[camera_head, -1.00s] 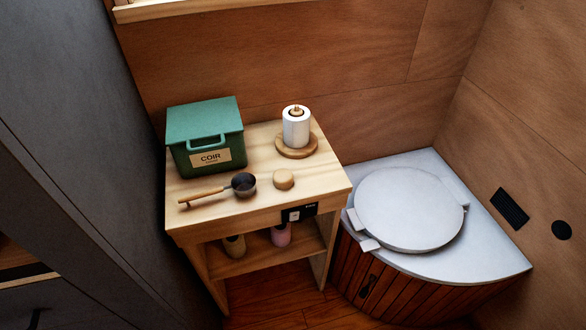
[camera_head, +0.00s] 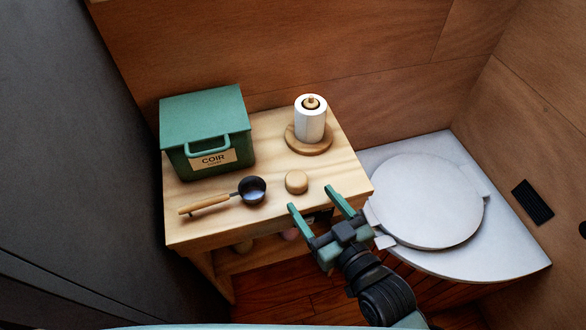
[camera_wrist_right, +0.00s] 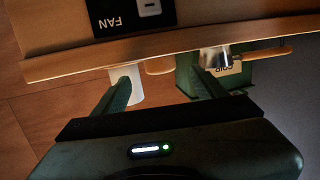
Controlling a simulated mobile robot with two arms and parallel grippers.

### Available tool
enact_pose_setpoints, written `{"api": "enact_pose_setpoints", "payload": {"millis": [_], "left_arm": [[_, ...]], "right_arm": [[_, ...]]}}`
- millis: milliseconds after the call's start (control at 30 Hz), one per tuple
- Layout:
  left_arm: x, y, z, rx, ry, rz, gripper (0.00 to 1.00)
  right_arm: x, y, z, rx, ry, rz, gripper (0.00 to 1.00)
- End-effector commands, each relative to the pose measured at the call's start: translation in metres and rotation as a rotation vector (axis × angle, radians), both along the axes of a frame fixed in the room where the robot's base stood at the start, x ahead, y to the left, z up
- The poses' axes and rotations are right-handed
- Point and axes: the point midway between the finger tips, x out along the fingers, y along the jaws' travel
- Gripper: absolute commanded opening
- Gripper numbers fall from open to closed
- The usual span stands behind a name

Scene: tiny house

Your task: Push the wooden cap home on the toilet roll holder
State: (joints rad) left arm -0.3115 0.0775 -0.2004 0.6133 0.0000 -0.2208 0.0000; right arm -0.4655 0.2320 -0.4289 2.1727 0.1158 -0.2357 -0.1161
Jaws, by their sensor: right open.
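The round wooden cap (camera_head: 296,182) lies on the wooden table top near its front edge. The toilet roll holder stands upright behind it, with a round wooden base (camera_head: 300,149) and a post tip (camera_head: 310,102) showing above the white roll (camera_head: 311,124). My right gripper (camera_head: 312,198) is open and empty, just in front of the table's front edge, with its fingers pointing toward the cap but apart from it. In the right wrist view the cap (camera_wrist_right: 160,66) shows partly between the fingers (camera_wrist_right: 163,84), behind the table edge. My left gripper is not in view.
A green COIR box (camera_head: 203,119) stands at the back left of the table (camera_head: 270,145). A dark scoop (camera_head: 252,190) with a wooden handle lies left of the cap. The white toilet lid (camera_head: 428,200) is to the right. A FAN panel (camera_wrist_right: 133,14) is on the table front.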

Motion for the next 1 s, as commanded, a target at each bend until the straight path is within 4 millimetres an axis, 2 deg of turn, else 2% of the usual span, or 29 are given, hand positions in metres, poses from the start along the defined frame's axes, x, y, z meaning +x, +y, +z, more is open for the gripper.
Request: {"api": "enact_pose_setpoints", "payload": {"millis": [233,600,900,933,1000], "left_arm": [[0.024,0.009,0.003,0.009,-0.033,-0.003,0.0],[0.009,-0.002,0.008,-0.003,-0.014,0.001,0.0],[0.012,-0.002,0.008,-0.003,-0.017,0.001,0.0],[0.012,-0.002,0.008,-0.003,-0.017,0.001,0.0],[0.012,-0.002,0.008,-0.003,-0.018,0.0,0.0]], "right_arm": [[0.019,0.01,-0.003,0.0,-0.001,-0.002,0.72],[0.061,0.035,-0.013,0.0,0.0,-0.001,0.72],[0.066,0.038,-0.015,-0.001,0.001,-0.001,0.72],[0.066,0.038,-0.015,-0.001,0.001,-0.001,0.69],[0.066,0.038,-0.015,-0.001,0.001,-0.001,0.5]]}}
